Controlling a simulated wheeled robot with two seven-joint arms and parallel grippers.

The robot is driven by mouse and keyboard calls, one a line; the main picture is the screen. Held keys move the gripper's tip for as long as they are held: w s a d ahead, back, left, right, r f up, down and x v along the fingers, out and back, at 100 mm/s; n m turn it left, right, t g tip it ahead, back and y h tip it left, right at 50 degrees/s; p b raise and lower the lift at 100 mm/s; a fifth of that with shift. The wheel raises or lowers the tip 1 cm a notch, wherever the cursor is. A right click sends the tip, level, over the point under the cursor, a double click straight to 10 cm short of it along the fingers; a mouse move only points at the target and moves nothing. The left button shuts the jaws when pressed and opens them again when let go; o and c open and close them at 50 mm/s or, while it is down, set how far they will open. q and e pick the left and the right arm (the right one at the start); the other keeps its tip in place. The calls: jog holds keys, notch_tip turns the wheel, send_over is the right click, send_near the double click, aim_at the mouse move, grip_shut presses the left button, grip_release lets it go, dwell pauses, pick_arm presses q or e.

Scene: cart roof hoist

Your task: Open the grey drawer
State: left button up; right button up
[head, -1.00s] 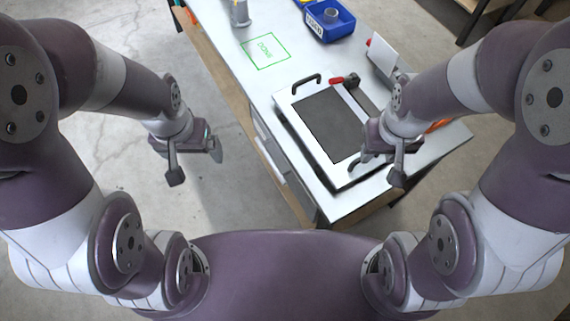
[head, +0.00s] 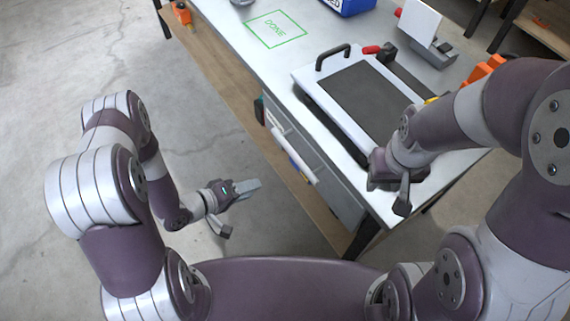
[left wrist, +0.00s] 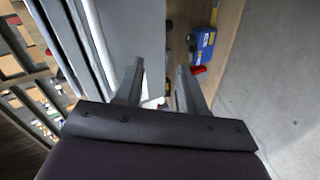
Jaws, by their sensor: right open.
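The grey drawer (head: 338,190) is under the table's near-left side, with a long white handle (head: 295,155) across its front. It looks shut in the head view. My left gripper (head: 250,187) is left of the drawer, apart from the handle, and points toward it. In the left wrist view its two fingers (left wrist: 160,88) are spread with a gap between them, holding nothing. My right gripper (head: 390,190) is open above the table's near corner, by the tray-like frame.
The metal table (head: 232,38) carries a dark-panelled frame (head: 365,100) with black handles, a green DONE square (head: 276,29) and a blue bin (head: 345,5). A wooden lower shelf (head: 215,75) holds a blue box (left wrist: 205,45). Open floor lies left.

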aim_at(292, 156)
pick_arm(q)
notch_tip(292, 156, up, 6)
jog(key=w+d+n+t+h, duration=0.1)
jog(key=d+n+h, duration=0.1)
jog(key=h, duration=0.1)
pick_arm(e)
jog(key=shift+s+d+r, duration=0.25)
jog(key=shift+r, duration=0.1)
pick_arm(q)
jog(key=shift+t, duration=0.3)
jog(key=b+x, duration=0.1)
jog(key=x, duration=1.2)
jog(key=shift+w+a, duration=0.2)
pick_arm(e)
jog(key=shift+w+f, duration=0.1)
jog(key=shift+f, duration=0.65)
pick_arm(q)
grip_shut()
